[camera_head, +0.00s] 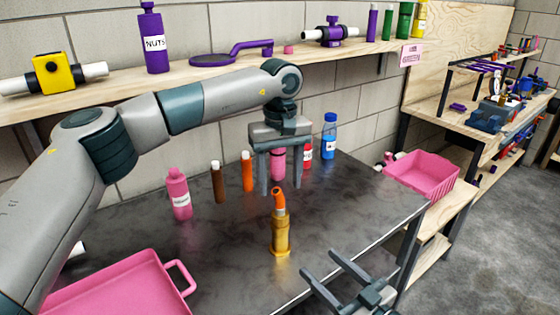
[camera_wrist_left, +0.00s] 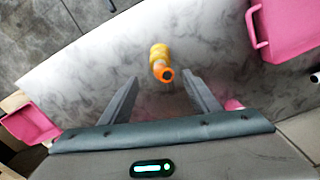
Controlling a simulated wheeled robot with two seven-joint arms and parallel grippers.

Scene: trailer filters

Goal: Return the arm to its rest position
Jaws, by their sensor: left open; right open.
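My left arm (camera_head: 140,125) reaches in from the left over the dark metal table (camera_head: 340,205). Its gripper (camera_head: 280,188) points down, open and empty, behind and above a brass cylinder with an orange bent top (camera_head: 281,235). In the left wrist view the same brass and orange piece (camera_wrist_left: 161,62) stands upright beyond the open fingers (camera_wrist_left: 158,95), apart from them. A pink bottle (camera_head: 278,163) is partly hidden behind the left gripper. My right gripper (camera_head: 338,278) is open and empty at the table's front edge, low in the head view.
A pink tray (camera_head: 125,285) lies at the table's front left. A pink bottle (camera_head: 179,195), brown tube (camera_head: 217,182), orange tube (camera_head: 247,172) and blue bottle (camera_head: 329,137) stand along the back. A shelf (camera_head: 225,75) runs above. A pink crate (camera_head: 425,175) is at the right.

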